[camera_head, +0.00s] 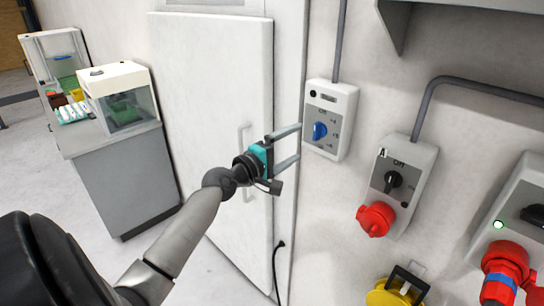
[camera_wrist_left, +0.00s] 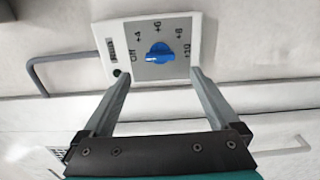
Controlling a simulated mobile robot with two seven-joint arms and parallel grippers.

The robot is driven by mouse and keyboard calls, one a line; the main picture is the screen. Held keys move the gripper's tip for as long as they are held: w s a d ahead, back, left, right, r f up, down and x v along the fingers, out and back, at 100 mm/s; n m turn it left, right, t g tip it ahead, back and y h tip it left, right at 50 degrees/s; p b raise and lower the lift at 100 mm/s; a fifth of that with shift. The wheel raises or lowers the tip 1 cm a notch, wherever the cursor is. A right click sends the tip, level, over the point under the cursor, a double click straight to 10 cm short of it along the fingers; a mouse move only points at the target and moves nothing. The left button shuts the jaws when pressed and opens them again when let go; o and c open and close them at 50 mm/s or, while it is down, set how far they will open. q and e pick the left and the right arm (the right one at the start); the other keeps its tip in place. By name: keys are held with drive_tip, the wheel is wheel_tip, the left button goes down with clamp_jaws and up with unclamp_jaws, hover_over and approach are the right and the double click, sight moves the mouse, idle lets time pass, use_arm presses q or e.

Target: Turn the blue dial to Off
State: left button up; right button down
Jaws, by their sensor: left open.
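The blue dial (camera_head: 320,131) sits on a white control box (camera_head: 345,92) with a grey face on the wall. In the left wrist view the dial (camera_wrist_left: 158,53) has its grip running roughly sideways, its left end near the "Off" label and numbers from +4 to +10 around the rest. A pale mark shows near that left end, too small to read surely. My left gripper (camera_head: 299,142) is open and empty in front of the box. Its fingers (camera_wrist_left: 159,75) point at the dial, one to either side and short of it. My right gripper is not in view.
A black switch (camera_head: 393,181) with a red socket (camera_head: 376,219) is right of the box. Another red plug (camera_head: 506,270) and a yellow socket (camera_head: 394,293) are lower right. A white door (camera_head: 215,90) stands behind my left arm. A grey cabinet (camera_head: 125,185) is at left.

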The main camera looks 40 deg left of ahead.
use_arm(q)
drive_tip(key=s+b, duration=0.1)
drive_tip(key=s, duration=0.5)
drive_tip(key=shift+s+a, duration=0.25)
drive_tip(key=shift+s, duration=0.15)
wheel_tip(320, 180, down, 25)
drive_tip(key=s+m+g+y+b, duration=0.2)
drive_tip(key=g+b, duration=0.2)
drive_tip(key=b, duration=0.1)
drive_tip(key=s+d+f+m+g+b, duration=0.1)
drive_tip(key=s+f+g+b, duration=0.15)
drive_tip(key=f, duration=0.55)
drive_tip(key=s+d+f+m+g+b, duration=0.1)
drive_tip(key=s+d+f+m, duration=0.15)
drive_tip(key=f, duration=0.55)
drive_tip(key=s+f+m+g+b, duration=0.15)
drive_tip(key=s+f, duration=0.25)
drive_tip(key=f, duration=0.4)
drive_tip(key=s+d+f+m+g+b, duration=0.2)
drive_tip(key=s+d+f+m, duration=0.2)
drive_tip(key=s+f, duration=0.5)
drive_tip(key=s+d+f+m+g+b, duration=0.3)
drive_tip(key=s+d+f, duration=0.3)
drive_tip(key=s+f, duration=0.3)
drive_tip(key=s+d+f+m+g+b, duration=0.3)
drive_tip(key=s+d+f+m, duration=0.2)
drive_tip(key=s+f, duration=0.4)
drive_tip(key=s, duration=0.3)
drive_tip(key=shift+d+m+h, duration=0.3)
drive_tip(key=shift+m+h, duration=0.1)
